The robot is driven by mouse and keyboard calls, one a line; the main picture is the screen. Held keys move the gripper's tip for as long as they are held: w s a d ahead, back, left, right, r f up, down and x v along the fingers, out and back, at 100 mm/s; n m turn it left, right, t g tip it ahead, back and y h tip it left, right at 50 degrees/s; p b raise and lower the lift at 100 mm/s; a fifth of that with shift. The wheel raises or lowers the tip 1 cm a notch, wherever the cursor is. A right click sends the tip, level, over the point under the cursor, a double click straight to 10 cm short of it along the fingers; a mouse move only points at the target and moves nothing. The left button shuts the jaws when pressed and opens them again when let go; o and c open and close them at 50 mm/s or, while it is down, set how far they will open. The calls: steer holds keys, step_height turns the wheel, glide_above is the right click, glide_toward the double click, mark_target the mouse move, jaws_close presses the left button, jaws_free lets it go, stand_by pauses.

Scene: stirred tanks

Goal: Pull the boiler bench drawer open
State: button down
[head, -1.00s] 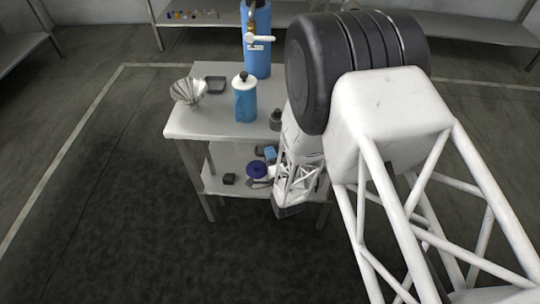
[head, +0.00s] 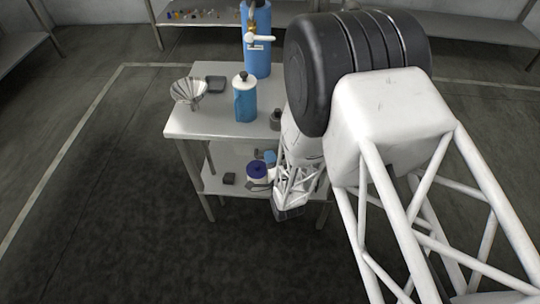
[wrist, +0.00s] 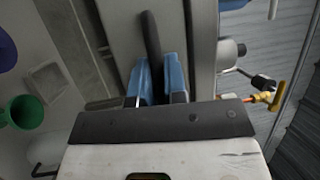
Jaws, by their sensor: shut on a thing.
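The boiler bench (head: 215,125) is a grey metal table with a lower shelf, in the middle of the head view. My gripper (wrist: 158,72) is shut on a dark bar handle (wrist: 151,35), held between its two blue fingers in the wrist view. The grey panel (wrist: 202,50) by the handle looks like the drawer front. In the head view my gripper (head: 289,211) is low at the bench's front right. My arm hides the drawer there, so how far it is open cannot be told.
On the bench top stand a blue boiler (head: 257,45), a blue canister (head: 245,100), a metal funnel-like cup (head: 188,90) and a small dark tray (head: 215,83). The floor in front is clear.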

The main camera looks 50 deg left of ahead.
steer(key=s+d, duration=1.4)
steer(key=shift+s+d, duration=0.15)
steer(key=c, duration=1.2)
jaws_free()
steer(key=shift+v, duration=3.9)
